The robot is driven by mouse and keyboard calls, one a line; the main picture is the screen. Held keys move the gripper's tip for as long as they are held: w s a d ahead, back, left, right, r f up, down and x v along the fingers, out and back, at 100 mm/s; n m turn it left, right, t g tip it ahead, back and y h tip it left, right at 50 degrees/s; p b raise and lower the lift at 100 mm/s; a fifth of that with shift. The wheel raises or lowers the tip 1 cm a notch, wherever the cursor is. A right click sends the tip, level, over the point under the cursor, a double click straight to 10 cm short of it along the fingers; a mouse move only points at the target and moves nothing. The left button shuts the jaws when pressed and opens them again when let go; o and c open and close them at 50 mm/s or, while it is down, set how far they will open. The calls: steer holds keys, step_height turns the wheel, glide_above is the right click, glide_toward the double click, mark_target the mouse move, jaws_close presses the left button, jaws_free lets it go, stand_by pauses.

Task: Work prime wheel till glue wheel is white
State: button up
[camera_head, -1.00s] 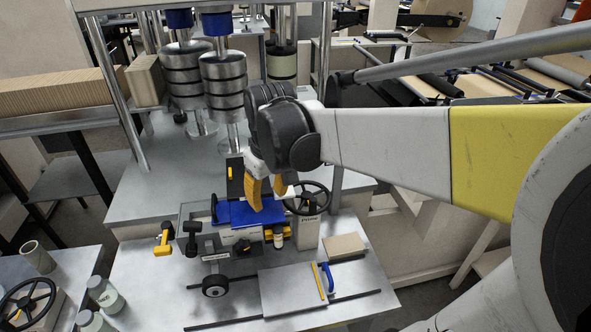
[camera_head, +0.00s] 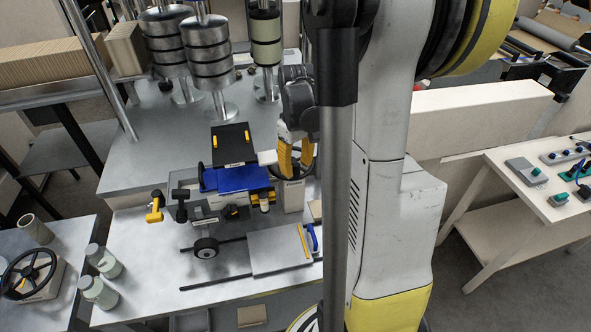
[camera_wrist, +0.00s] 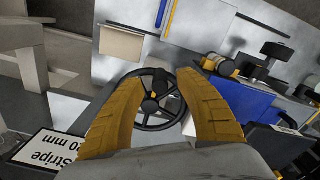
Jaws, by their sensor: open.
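The prime wheel is a black spoked handwheel on a pale post (camera_head: 292,196), mostly hidden behind my gripper in the head view. In the wrist view the prime wheel (camera_wrist: 146,121) lies between and beyond the fingers. My gripper (camera_wrist: 160,78) is open with yellow fingers on either side of the wheel's hub; I cannot tell whether they touch it. In the head view my gripper (camera_head: 296,170) is just above the post. A small dark wheel with a pale hub (camera_head: 206,248) stands at the front of the machine; it may be the glue wheel, and its rim shows no white.
A blue plate (camera_head: 238,179) and dark panel lie left of my gripper. A flat grey plate (camera_head: 280,250) is in front. Another handwheel (camera_head: 28,275) and jars (camera_head: 103,260) stand at far left. Stacked metal weights (camera_head: 210,70) rise behind. A control table (camera_head: 530,190) is at right.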

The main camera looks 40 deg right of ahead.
steer(key=shift+f, duration=0.6)
jaws_close()
